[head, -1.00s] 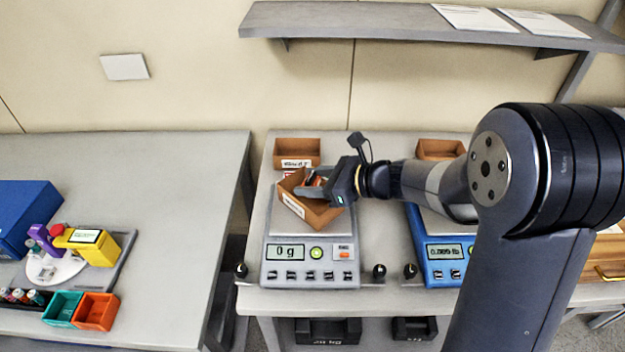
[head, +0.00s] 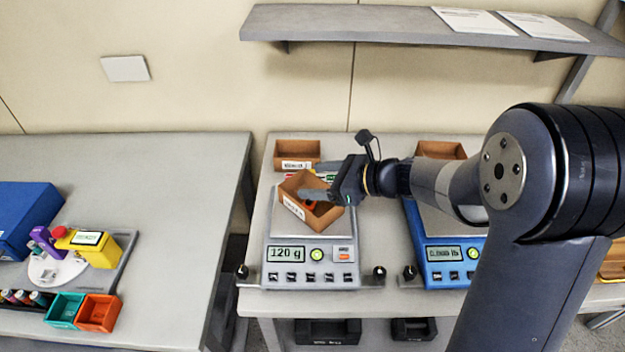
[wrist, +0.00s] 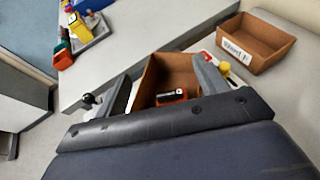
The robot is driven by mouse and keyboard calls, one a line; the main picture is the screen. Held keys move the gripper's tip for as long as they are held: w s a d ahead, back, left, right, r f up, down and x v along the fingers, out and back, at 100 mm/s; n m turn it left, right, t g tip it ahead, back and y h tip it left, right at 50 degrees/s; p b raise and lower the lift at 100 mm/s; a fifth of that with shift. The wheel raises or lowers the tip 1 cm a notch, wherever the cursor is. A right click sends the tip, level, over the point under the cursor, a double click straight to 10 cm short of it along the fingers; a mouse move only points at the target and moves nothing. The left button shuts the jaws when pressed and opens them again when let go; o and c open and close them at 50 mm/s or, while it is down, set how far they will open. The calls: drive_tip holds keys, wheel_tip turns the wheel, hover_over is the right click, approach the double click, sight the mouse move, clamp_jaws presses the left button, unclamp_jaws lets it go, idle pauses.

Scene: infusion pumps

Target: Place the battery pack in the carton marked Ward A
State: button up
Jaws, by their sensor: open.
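A brown carton (head: 318,217) with a white label on its front stands askew on the left, grey scale (head: 268,262). The label is too small to read for certain. The battery pack (wrist: 172,97), orange with a black patch, lies inside this carton in the wrist view. Only a bit of its orange shows in the head view (head: 310,205). My gripper (head: 308,194) is over the carton's opening. In the wrist view its two fingers (wrist: 162,82) are spread apart with the pack between and beyond them, and nothing is held. The grey scale's display reads 120 g.
Another labelled carton (head: 297,148) stands behind the grey scale. A blue scale (head: 455,268) stands to the right, with a further carton (head: 440,150) behind it. A separate table at left holds a blue box (head: 25,218) and small teal and orange bins. A shelf (head: 400,22) hangs above.

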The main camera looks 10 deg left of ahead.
drive_tip(key=v, duration=1)
drive_tip(key=shift+d, duration=0.3)
drive_tip(key=shift+s, duration=0.1)
idle(1.5)
